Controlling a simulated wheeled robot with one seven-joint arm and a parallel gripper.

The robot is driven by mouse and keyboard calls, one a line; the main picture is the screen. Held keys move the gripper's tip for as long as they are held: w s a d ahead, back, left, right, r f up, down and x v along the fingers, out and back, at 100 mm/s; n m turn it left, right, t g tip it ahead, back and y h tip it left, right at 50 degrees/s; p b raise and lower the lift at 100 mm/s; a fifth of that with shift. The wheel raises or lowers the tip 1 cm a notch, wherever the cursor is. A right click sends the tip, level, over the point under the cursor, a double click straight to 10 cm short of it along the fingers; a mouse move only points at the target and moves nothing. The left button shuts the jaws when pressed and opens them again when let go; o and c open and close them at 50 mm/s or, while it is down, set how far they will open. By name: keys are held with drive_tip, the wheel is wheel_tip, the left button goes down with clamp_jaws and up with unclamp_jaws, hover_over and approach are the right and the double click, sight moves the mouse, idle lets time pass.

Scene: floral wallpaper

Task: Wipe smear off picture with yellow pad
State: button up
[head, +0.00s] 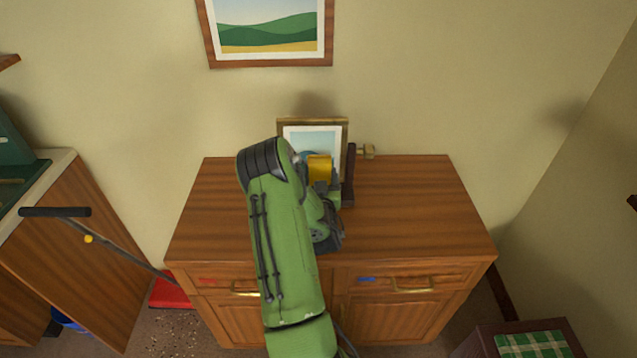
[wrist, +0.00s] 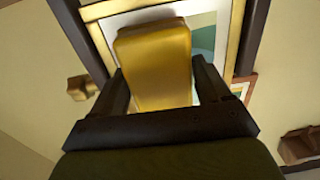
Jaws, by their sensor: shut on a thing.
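The yellow pad (head: 320,169) is held in my gripper (head: 321,184), in front of a small framed picture (head: 313,122) standing upright at the back of a wooden cabinet. The wrist view shows the pad (wrist: 155,65) between the two dark fingers of my gripper (wrist: 162,82), with the gold-framed picture (wrist: 218,22) behind it. I cannot tell whether the pad touches the picture's surface. My arm and the pad hide the lower part of the picture. I cannot make out a smear on the part that shows.
A dark upright post (head: 350,178) stands close at the picture's right, with a brass-coloured fitting (head: 367,151) beside it. The right side of the cabinet top (head: 415,205) is clear. A larger landscape picture (head: 268,35) hangs on the wall above.

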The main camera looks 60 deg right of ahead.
sight(328, 177)
drive_tip(key=shift+x, duration=1.1)
idle(0.5)
drive_tip(key=shift+s, duration=0.15)
drive_tip(key=s+p, duration=0.1)
drive_tip(key=s+d+p, duration=0.1)
drive_tip(key=p, duration=0.1)
drive_tip(key=shift+r, duration=0.2)
drive_tip(key=shift+s+d+f+p, duration=0.2)
drive_tip(key=shift+s+d+p, duration=0.25)
drive_tip(key=shift+s, duration=0.2)
drive_tip(key=w+b, duration=0.1)
drive_tip(key=w+a+b, duration=0.1)
drive_tip(key=b, duration=0.1)
drive_tip(key=shift+f, duration=0.15)
drive_tip(key=shift+w+a+b, duration=0.25)
drive_tip(key=shift+w+b, duration=0.25)
drive_tip(key=shift+b, duration=0.3)
drive_tip(key=shift+w+a, duration=0.15)
drive_tip(key=shift+w, duration=0.15)
